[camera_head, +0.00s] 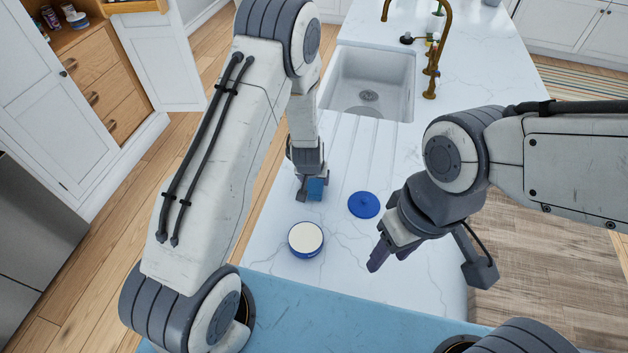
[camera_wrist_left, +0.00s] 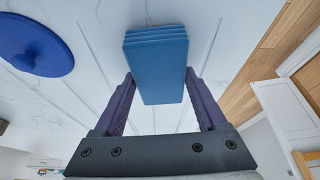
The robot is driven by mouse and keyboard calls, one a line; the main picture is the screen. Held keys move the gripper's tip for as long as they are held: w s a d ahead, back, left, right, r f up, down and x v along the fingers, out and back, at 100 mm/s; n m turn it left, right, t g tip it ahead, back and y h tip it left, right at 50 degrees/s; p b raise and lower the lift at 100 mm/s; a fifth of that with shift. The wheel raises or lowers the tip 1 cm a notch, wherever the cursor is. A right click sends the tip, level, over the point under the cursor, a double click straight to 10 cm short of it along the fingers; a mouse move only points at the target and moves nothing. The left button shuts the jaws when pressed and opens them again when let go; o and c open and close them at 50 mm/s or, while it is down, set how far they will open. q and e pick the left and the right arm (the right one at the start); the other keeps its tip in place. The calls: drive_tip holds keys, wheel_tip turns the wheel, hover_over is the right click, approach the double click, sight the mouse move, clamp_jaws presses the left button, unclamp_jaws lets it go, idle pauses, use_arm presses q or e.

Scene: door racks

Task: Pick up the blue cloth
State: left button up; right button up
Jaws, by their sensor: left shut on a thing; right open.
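The blue cloth (camera_head: 316,189) is a small folded stack at the left gripper, over the white counter. In the left wrist view the cloth (camera_wrist_left: 156,62) shows its folded layers and sits between the two purple fingers. My left gripper (camera_head: 309,190) is shut on it. I cannot tell whether the cloth still touches the counter. My right gripper (camera_head: 385,250) is open and empty above the counter at the right, apart from the cloth.
A blue lid (camera_head: 364,205) lies on the counter right of the cloth; it also shows in the left wrist view (camera_wrist_left: 35,45). A blue-rimmed round container (camera_head: 305,239) with a cream top stands nearer. The sink (camera_head: 369,82) and brass faucet (camera_head: 433,65) are behind.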

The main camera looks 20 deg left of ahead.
sight(314, 180)
use_arm(q)
wheel_tip(314, 180, up, 4)
drive_tip(key=shift+w+r, duration=0.1)
drive_tip(key=shift+r, duration=0.1)
drive_tip(key=s+d+r+p, duration=0.3)
drive_tip(key=d+r+p, duration=0.3)
drive_tip(key=d, duration=0.5)
drive_tip(key=shift+s+d+r, duration=0.15)
drive_tip(key=shift+s, duration=0.05)
